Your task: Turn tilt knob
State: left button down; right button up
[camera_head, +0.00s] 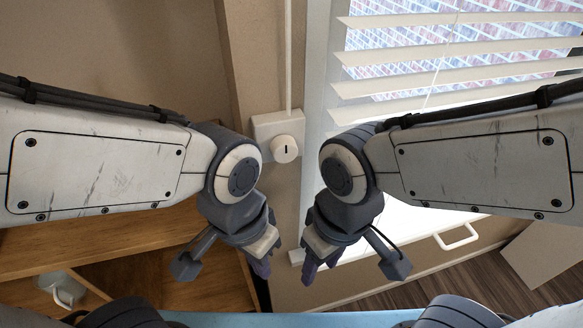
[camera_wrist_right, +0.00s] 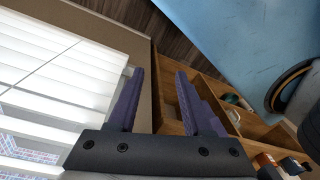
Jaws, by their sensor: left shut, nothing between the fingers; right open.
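The tilt knob (camera_head: 285,149) is a round white knob with a short dark mark. It sits on a pale wall plate (camera_head: 263,128) beside the window, with a thin white conduit running up from it. My left gripper (camera_head: 262,272) is below and left of the knob, pointing down, shut and empty. My right gripper (camera_head: 308,272) is below and right of the knob, also pointing down. In the right wrist view the right gripper's (camera_wrist_right: 160,85) purple fingers are apart with nothing between them. Neither gripper touches the knob.
A window with white slatted blinds (camera_head: 450,50) is at the upper right, its slats partly open onto brick. A wooden shelf unit (camera_head: 100,235) stands at lower left, holding a mug (camera_head: 66,292). A white handle (camera_head: 457,237) is at right. The wall between my grippers is clear.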

aim_at(283, 149)
jog(key=z, duration=0.4)
jog(key=k, duration=0.85)
jog(key=z, duration=0.35)
